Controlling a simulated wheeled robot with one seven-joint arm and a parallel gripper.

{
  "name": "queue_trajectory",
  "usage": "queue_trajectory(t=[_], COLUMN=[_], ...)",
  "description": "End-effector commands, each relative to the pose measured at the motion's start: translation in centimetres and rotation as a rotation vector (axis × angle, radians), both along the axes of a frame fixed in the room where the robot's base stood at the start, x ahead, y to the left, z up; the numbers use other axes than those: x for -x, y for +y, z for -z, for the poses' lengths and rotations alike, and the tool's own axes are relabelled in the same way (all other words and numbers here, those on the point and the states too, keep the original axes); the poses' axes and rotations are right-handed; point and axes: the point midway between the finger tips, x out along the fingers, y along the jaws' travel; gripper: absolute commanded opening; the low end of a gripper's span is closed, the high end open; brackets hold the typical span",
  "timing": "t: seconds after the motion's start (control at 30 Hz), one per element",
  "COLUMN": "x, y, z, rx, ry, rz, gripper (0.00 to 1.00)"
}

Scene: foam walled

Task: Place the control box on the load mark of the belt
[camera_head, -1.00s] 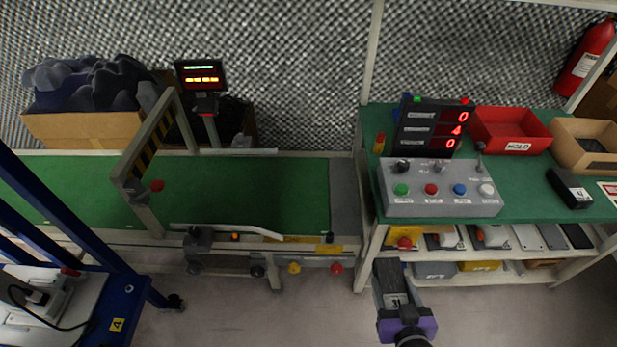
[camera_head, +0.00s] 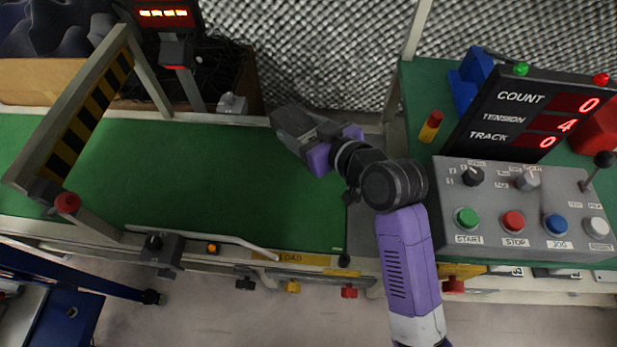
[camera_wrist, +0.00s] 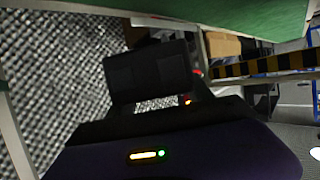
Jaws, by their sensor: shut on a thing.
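My gripper (camera_head: 312,143) is shut on a dark grey box, which I take to be the control box (camera_head: 291,122). It holds the box over the far right part of the green belt (camera_head: 180,190), tilted in the picture. Whether it touches the belt cannot be told; in the wrist view the belt (camera_wrist: 230,18) appears apart from it. The box is a dark block in the wrist view (camera_wrist: 150,72); the fingers there are too dark to make out. A yellow LOAD label (camera_head: 305,259) sits on the belt's front rail, nearer than the box. No load mark on the belt surface shows clearly.
A yellow-black striped gate (camera_head: 85,120) spans the belt at left. A grey button panel (camera_head: 520,215) and a count display (camera_head: 530,115) stand on the right table. A post with a small lit display (camera_head: 165,13) rises behind the belt. The belt's middle is clear.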

Motion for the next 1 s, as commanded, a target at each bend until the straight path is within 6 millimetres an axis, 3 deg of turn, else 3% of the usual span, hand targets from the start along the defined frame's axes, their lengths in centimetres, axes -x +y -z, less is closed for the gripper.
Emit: queue_trajectory(t=[0.17, 0.73, 1.0], x=[0.1, 0.1, 0.0], y=[1.4, 1.4, 1.3], z=[0.5, 13.4, 15.4], rx=[0.006, 0.005, 0.005], ry=[-0.003, -0.001, -0.005], rz=[-0.043, -0.041, -0.04], gripper=[0.02, 0.02, 0.02])
